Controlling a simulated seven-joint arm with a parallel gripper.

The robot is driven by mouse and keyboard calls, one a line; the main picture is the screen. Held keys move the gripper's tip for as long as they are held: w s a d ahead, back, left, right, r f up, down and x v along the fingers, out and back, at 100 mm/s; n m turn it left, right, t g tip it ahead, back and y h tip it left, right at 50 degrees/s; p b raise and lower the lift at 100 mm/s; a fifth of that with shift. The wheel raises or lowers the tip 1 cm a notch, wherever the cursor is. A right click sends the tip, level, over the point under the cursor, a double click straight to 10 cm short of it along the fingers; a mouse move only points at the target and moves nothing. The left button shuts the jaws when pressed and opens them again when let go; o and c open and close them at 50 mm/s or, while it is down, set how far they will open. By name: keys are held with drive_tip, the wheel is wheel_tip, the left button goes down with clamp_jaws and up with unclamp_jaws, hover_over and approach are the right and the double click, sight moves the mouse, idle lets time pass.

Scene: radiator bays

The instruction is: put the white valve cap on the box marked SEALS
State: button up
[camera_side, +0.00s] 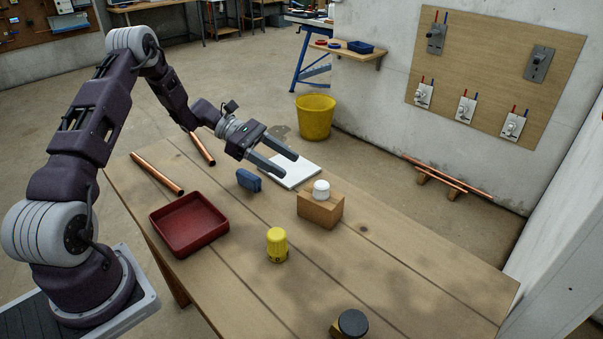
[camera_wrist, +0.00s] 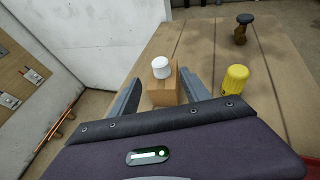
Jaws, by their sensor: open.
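The white valve cap (camera_side: 321,190) sits on top of a small brown box (camera_side: 320,211) on the wooden table. I cannot read any marking on the box in either view. In the wrist view the white cap (camera_wrist: 162,67) stands on the box (camera_wrist: 163,90), straight beyond the fingers. My gripper (camera_side: 285,164) is open and empty in the side view, above the table to the left of and behind the box. In the wrist view its fingers (camera_wrist: 160,94) are spread, with the box showing between them; the fingers appear apart from the cap.
The table's right part is clear.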

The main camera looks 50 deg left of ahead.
drive_tip(key=s+d+r+m+g+y, duration=0.4)
drive_tip(key=s+d+r+m+y, duration=0.2)
drive_tip(key=s+d+r+m, duration=0.8)
drive_tip(key=s+a+r+m+t+y, duration=0.1)
drive_tip(key=s+r+m+t+y, duration=0.1)
drive_tip(key=s, duration=0.6)
drive_tip(key=s+a+r+m+t+y, duration=0.1)
drive_tip(key=s+r+m+t+y, duration=0.1)
drive_tip(key=s+m+y, duration=0.2)
drive_tip(key=s+m, duration=0.2)
drive_tip(key=s, duration=0.2)
drive_tip(key=shift+s+a+r+t, duration=0.15)
drive_tip(key=shift+s+r+t, duration=0.05)
drive_tip(key=shift+r+t, duration=0.1)
